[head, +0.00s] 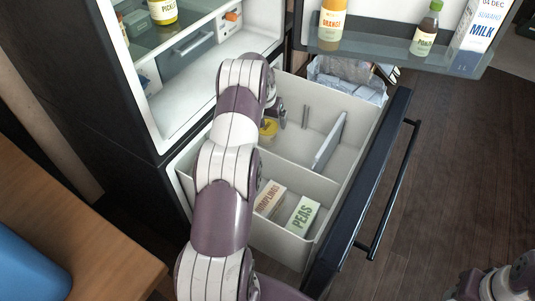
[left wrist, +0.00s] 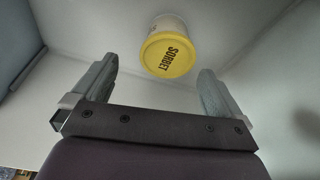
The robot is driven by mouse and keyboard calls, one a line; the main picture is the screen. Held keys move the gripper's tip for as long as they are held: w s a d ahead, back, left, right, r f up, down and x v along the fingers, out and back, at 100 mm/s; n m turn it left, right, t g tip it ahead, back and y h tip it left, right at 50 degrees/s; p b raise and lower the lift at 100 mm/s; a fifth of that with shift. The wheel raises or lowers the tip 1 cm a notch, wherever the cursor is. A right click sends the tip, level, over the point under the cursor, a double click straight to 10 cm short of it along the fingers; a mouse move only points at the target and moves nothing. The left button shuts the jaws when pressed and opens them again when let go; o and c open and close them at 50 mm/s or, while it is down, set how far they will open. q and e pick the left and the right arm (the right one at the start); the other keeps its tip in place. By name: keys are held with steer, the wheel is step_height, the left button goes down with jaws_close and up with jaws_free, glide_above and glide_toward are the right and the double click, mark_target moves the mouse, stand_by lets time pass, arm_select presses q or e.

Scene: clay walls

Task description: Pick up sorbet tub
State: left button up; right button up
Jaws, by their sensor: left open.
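The sorbet tub (head: 268,130) is a small tub with a yellow lid in the far compartment of the pulled-out freezer drawer, partly hidden by my left arm in the head view. In the left wrist view the tub (left wrist: 168,52) shows its lid, lettered SORBET, towards the camera. My left gripper (left wrist: 156,70) is open and empty. The tub appears between the two fingers, just beyond their tips, and neither finger visibly touches it. In the head view the left gripper (head: 274,113) is mostly hidden behind my arm.
The drawer (head: 376,112) has light walls and a thin divider (head: 329,142). Dumplings (head: 270,198) and peas (head: 302,215) boxes stand in the near compartment. An open fridge door shelf (head: 395,57) with bottles and milk (head: 478,38) overhangs behind. A wooden counter (head: 90,235) is at left.

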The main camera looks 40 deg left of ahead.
mark_target(267, 126)
arm_select(q)
steer(key=shift+a+f, duration=0.3)
steer(key=shift+a, duration=0.2)
steer(key=shift+f, duration=0.2)
steer(key=b+x, duration=0.3)
steer(key=x, duration=0.4)
steer(key=shift+w+a, duration=0.15)
arm_select(e)
step_height(267, 126, down, 4)
steer(key=shift+r, duration=0.25)
arm_select(q)
steer(key=c, duration=1)
